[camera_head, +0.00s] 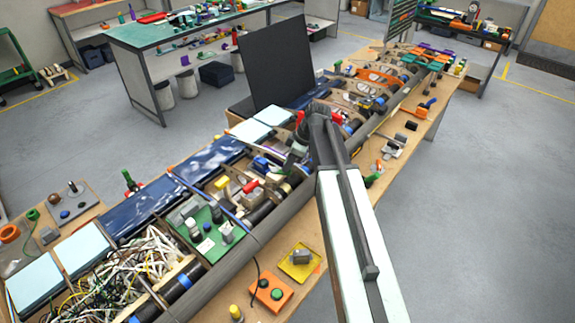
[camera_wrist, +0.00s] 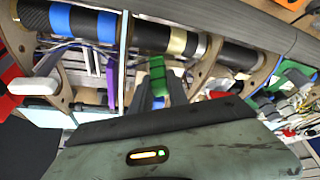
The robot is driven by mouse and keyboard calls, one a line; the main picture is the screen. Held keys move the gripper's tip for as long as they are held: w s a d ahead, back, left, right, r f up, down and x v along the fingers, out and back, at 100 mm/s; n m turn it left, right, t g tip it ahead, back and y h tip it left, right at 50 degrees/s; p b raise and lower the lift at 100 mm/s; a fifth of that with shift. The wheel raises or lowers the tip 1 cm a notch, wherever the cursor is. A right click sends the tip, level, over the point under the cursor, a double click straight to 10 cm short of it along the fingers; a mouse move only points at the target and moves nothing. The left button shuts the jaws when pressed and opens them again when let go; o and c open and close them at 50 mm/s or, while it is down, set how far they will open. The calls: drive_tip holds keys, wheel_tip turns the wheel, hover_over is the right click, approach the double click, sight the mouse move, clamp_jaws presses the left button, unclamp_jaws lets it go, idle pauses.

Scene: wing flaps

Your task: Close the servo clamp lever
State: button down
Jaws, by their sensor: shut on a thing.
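In the wrist view, my gripper (camera_wrist: 160,92) reaches into the open wing bay, with its dark fingers on both sides of a green piece (camera_wrist: 157,72). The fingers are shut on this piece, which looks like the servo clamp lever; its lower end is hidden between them. I cannot tell the lever's exact angle. In the head view, my arm covers most of my gripper (camera_head: 300,150), which is down in the middle of the long wing structure, and the lever does not show clearly there.
A dark tube with blue and gold bands (camera_wrist: 130,32) crosses the bay close above the fingers. Wooden ribs (camera_wrist: 208,62) and a purple strip (camera_wrist: 110,80) stand beside them. A black panel (camera_head: 277,65) rises behind the wing. Loose parts lie along the bench's front edge.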

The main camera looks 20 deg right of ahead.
drive_tip(key=shift+w+d+n, duration=0.15)
drive_tip(key=shift+w+n, duration=0.15)
drive_tip(key=shift+n, duration=0.2)
drive_tip(key=c, duration=1.3)
unclamp_jaws()
drive_tip(key=shift+s, duration=0.1)
drive_tip(key=p+v, duration=0.7)
drive_tip(key=v, duration=0.1)
drive_tip(key=shift+f, duration=0.1)
